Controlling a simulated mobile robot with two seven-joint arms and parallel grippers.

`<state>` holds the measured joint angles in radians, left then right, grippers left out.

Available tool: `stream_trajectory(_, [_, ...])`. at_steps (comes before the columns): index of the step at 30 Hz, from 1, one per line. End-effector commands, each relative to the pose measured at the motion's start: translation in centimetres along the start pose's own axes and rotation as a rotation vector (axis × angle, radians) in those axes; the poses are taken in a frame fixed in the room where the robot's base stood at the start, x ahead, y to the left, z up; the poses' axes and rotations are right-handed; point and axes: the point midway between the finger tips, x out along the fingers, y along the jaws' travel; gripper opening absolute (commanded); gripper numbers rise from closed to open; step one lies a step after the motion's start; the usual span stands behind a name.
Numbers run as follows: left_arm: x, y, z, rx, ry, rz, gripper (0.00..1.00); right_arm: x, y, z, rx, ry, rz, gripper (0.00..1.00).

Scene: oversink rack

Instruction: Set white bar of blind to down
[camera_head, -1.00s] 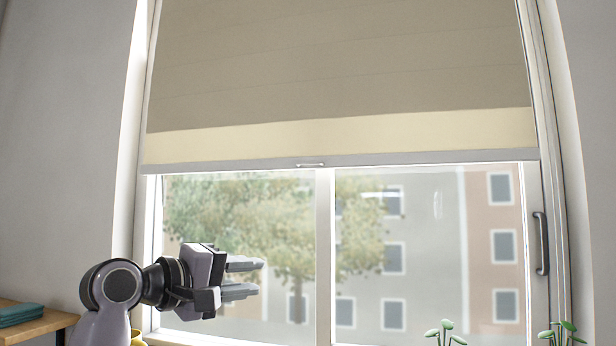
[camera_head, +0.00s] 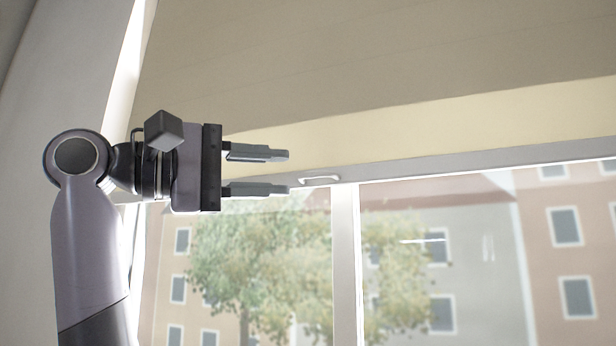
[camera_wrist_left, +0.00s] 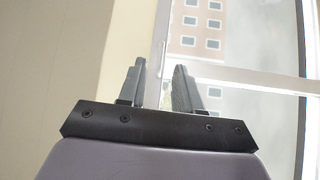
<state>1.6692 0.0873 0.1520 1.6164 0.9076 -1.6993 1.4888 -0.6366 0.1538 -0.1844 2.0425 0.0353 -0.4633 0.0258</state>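The blind (camera_head: 380,50) hangs over the upper part of the window, with a cream band along its lower part. Its white bar (camera_head: 450,167) runs along the bottom edge and carries a small handle (camera_head: 320,180). My left gripper (camera_head: 288,171) is open and empty, just left of the handle in the head view, with its fingers above and below the bar's level. In the left wrist view the open fingers (camera_wrist_left: 156,82) point toward the bar, and the handle (camera_wrist_left: 161,50) shows beyond the gap between them. My right gripper is not in view.
The window glass (camera_head: 480,260) below the bar shows buildings and a tree outside. A white vertical window frame post (camera_head: 346,260) stands under the handle. The wall (camera_head: 60,60) is at the left.

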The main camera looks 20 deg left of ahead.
Motion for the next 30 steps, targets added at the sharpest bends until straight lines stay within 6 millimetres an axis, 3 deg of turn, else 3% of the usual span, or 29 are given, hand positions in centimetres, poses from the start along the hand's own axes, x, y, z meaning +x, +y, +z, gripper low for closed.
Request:
stream_trajectory(3, [2.2, 0.0, 0.0, -0.001, -0.003, -0.004, 0.34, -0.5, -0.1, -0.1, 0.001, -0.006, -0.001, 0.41])
stream_trajectory(9, [4.5, 0.0, 0.0, 0.0, -0.001, -0.003, 0.34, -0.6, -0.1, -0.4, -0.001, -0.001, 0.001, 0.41])
stream_trajectory(20, [5.2, -0.1, 0.0, 0.001, 0.0, -0.001, 0.34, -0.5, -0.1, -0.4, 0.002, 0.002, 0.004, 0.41])
stream_trajectory(23, [5.1, -0.1, 0.0, 0.001, 0.0, -0.001, 0.01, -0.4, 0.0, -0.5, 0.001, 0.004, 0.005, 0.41])
stream_trajectory(30, [5.1, -0.1, 0.0, 0.001, 0.0, -0.001, 0.0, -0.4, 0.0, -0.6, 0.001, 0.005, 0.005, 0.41])
